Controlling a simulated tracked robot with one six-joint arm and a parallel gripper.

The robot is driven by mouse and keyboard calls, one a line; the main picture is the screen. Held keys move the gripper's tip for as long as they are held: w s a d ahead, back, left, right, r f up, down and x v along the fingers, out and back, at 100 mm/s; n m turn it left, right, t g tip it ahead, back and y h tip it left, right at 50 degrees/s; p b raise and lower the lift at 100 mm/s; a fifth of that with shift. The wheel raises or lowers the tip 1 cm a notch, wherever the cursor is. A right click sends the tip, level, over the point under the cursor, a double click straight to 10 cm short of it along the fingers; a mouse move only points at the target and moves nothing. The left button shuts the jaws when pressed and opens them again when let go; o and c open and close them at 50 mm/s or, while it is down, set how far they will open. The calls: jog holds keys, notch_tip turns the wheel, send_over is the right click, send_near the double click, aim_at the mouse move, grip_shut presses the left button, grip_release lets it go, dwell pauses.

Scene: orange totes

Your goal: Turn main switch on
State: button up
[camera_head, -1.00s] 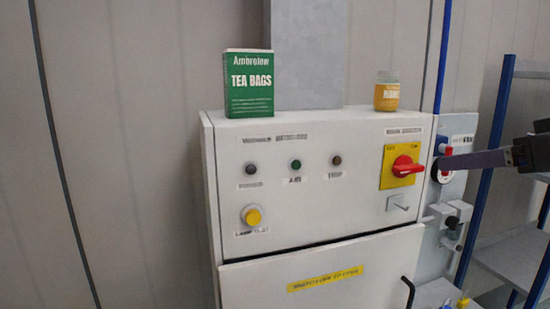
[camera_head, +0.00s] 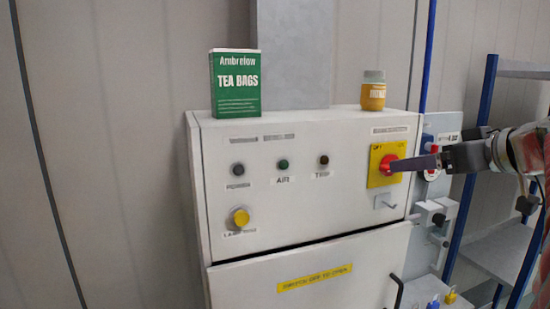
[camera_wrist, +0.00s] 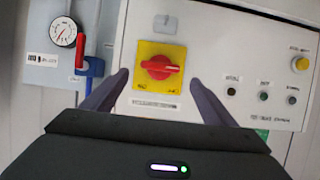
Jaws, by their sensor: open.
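The main switch is a red rotary knob (camera_wrist: 160,67) on a yellow plate (camera_wrist: 146,52) on the white cabinet front. In the head view the knob (camera_head: 387,165) is partly hidden by my gripper (camera_head: 412,163), which reaches in from the right. In the wrist view the knob's handle lies nearly level across the picture. My gripper (camera_wrist: 158,92) is open, with its two dark fingers on either side of the knob in the picture. The knob lies between and beyond the fingertips, and I see no contact.
A green tea box (camera_head: 236,84) and a small jar (camera_head: 373,92) stand on the cabinet (camera_head: 215,180). A hook (camera_head: 385,202) sits below the switch. A gauge (camera_wrist: 63,32) and a red-handled blue valve (camera_wrist: 86,68) are beside the cabinet. A blue-framed shelf (camera_head: 500,235) stands at right.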

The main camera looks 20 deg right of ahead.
jog(key=x, duration=0.5)
jog(key=shift+w+f, duration=0.1)
jog(key=shift+c, duration=0.6)
jog(key=c, duration=0.9)
